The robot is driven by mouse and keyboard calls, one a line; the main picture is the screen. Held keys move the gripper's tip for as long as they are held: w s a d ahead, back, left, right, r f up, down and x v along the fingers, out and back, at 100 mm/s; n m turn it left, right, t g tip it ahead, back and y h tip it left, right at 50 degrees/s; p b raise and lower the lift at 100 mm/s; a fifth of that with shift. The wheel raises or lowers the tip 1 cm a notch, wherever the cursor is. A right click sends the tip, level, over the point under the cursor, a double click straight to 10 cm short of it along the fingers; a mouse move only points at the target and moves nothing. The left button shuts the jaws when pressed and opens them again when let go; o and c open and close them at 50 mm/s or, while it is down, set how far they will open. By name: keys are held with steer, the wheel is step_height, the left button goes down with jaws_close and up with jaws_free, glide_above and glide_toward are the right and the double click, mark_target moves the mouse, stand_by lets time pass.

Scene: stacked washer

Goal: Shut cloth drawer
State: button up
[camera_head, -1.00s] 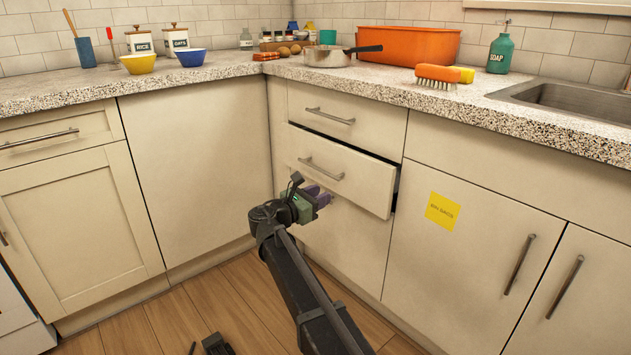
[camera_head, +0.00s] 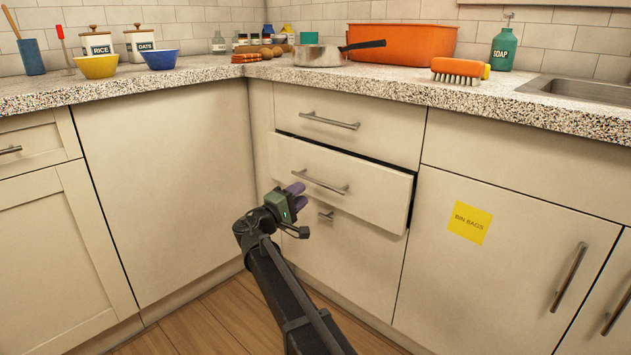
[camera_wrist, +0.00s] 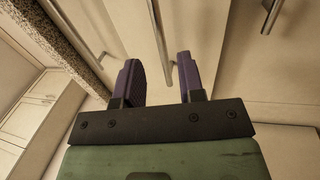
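The middle drawer (camera_head: 355,192) in the stack right of the corner stands partly open, with a dark gap along its top and right side. I take it for the cloth drawer; no label shows on it. Its bar handle (camera_head: 321,181) is horizontal and also shows in the wrist view (camera_wrist: 158,35), lying ahead between the fingers. My gripper (camera_head: 297,196) has purple fingers and is in front of the drawer's lower left, close to the handle's left end. In the wrist view my gripper (camera_wrist: 161,78) is open with nothing between the fingertips. I cannot tell whether it touches the drawer.
The top drawer (camera_head: 385,127) looks shut. A lower front (camera_head: 350,250) has a handle partly behind my gripper. A cupboard door with a yellow "BIN BAGS" note (camera_head: 470,223) is to the right. The speckled counter (camera_head: 390,83) overhangs above, with a pan and orange tub.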

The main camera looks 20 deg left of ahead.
mark_target(316, 182)
steer(key=p+x, duration=0.1)
steer(key=x, duration=0.6)
steer(key=shift+w, duration=0.15)
jaws_close()
